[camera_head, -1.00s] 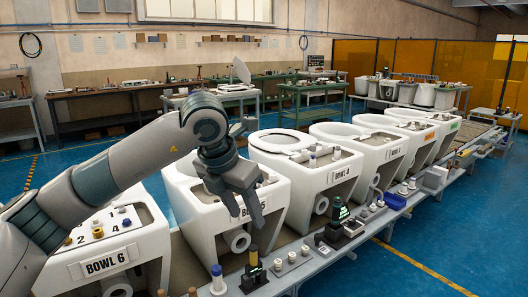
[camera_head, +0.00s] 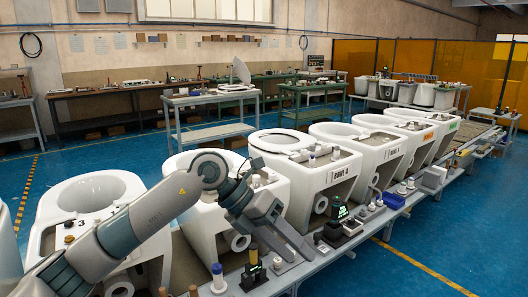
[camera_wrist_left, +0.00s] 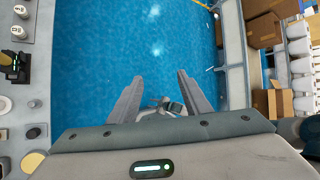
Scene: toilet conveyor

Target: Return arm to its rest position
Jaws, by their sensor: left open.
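My left arm (camera_head: 150,215) comes in from the left and crosses in front of the row of white toilet bowls. My left gripper (camera_head: 300,248) points down and to the right, near the conveyor's front rail, to the left of the BOWL 4 bowl (camera_head: 340,178). In the left wrist view its two fingers (camera_wrist_left: 160,78) are apart, with nothing held between them. The arm hides parts of the two nearest bowls, one of which (camera_head: 85,193) stands at the left. My right gripper is not in view.
The conveyor's front rail (camera_head: 318,262) carries several small fixtures, including a dark device with a green display (camera_head: 338,217) and a blue bin (camera_head: 394,201). Blue floor (camera_head: 430,235) to the right is clear. Cardboard boxes (camera_wrist_left: 265,30) show in the left wrist view.

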